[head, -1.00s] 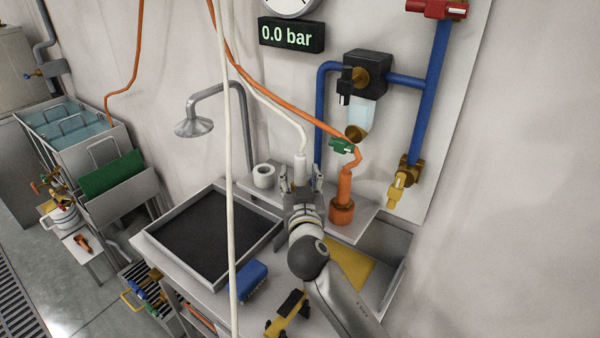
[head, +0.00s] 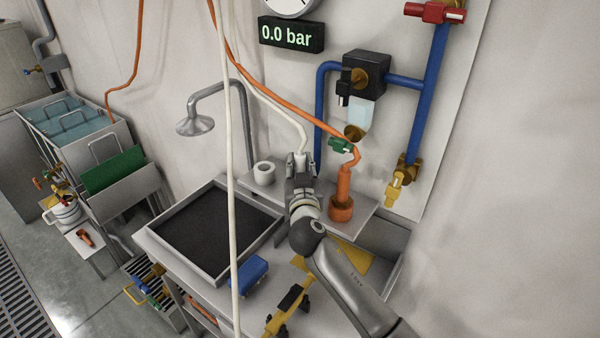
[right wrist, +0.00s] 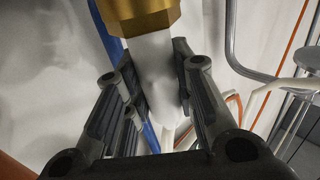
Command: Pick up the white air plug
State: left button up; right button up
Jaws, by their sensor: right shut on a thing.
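The white air plug (head: 301,158) is on the end of the white hose, in front of the back panel in the head view. In the right wrist view its white body (right wrist: 158,85) shows between the fingers, with a brass hex part (right wrist: 138,15) at the top of the picture. My right gripper (head: 300,163) is shut on the plug, with a finger on each side of it. The plug's lower part is hidden by the gripper in the head view. I cannot tell whether the plug touches the shelf. My left gripper is not in view.
An orange plug (head: 341,190) on an orange hose stands just right of my gripper. A white roll (head: 264,172) sits on the shelf to the left. A black-bottomed tray (head: 272,246), a blue brush (head: 248,275) and a yellow tool (head: 284,312) are nearer. Blue pipes (head: 429,120) run behind.

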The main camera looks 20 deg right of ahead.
grip_shut()
jog(key=shift+r, duration=0.1)
